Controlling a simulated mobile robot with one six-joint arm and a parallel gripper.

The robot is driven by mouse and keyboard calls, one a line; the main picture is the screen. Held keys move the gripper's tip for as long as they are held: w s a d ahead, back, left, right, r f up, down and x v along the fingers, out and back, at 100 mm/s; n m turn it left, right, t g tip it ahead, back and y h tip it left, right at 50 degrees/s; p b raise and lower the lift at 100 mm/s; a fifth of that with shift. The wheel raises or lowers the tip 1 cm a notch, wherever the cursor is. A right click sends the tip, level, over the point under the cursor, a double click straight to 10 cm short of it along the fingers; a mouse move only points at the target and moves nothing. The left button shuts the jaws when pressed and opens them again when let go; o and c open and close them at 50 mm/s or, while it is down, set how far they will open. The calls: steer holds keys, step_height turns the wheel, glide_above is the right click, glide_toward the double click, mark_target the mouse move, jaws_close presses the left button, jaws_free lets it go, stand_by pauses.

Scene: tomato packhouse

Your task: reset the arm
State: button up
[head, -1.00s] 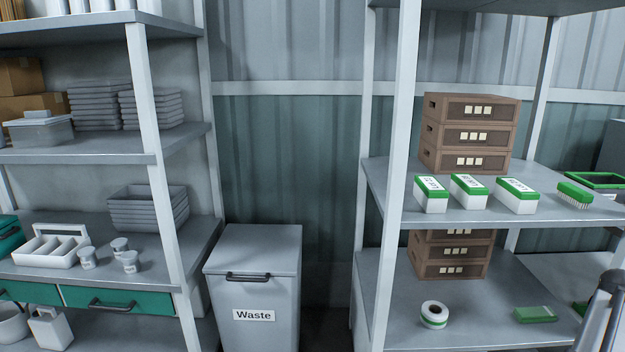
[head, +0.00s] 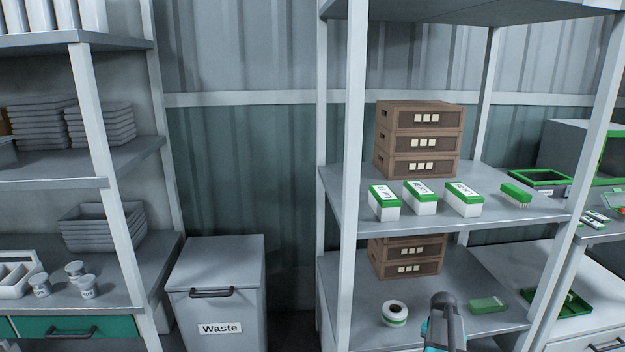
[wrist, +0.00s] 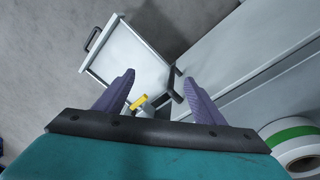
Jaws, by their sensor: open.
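My gripper (wrist: 158,84) shows in the wrist view with its two dark purple fingers well apart and no object held between them. In the head view, a grey and teal part of my arm stands in front of the right rack's lower shelf. The gripper's fingers cannot be made out there.
A green-banded white roll (wrist: 296,146) is close to my gripper's right side; it sits on the lower shelf (head: 350,290) in the head view. Brown crates (head: 418,142) and green-lidded boxes (head: 427,199) stand above. The waste bin (head: 215,275) stands between the racks.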

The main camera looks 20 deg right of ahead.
steer(key=s+a+f+n+g+y+p, duration=0.1)
steer(key=a+f+n+p, duration=0.2)
steer(key=a, duration=1.1)
steer(key=s+a+f+n+y+p, duration=0.1)
steer(key=a+f+n+p, duration=0.15)
steer(key=a+f, duration=0.7)
steer(key=s+a+n+g+p, duration=0.1)
steer(key=s+a+n, duration=0.3)
steer(key=s+a, duration=0.4)
steer(key=s+a+r+n+g+p, duration=0.1)
steer(key=s+a+n+g+p, duration=0.1)
steer(key=s+a, duration=0.7)
steer(key=a+n+p, duration=0.1)
steer(key=a+n, duration=0.1)
steer(key=a, duration=0.5)
steer(key=shift+p, duration=0.3)
steer(key=shift+a+r, duration=0.1)
steer(key=shift+r, duration=0.05)
steer(key=c, duration=0.8)
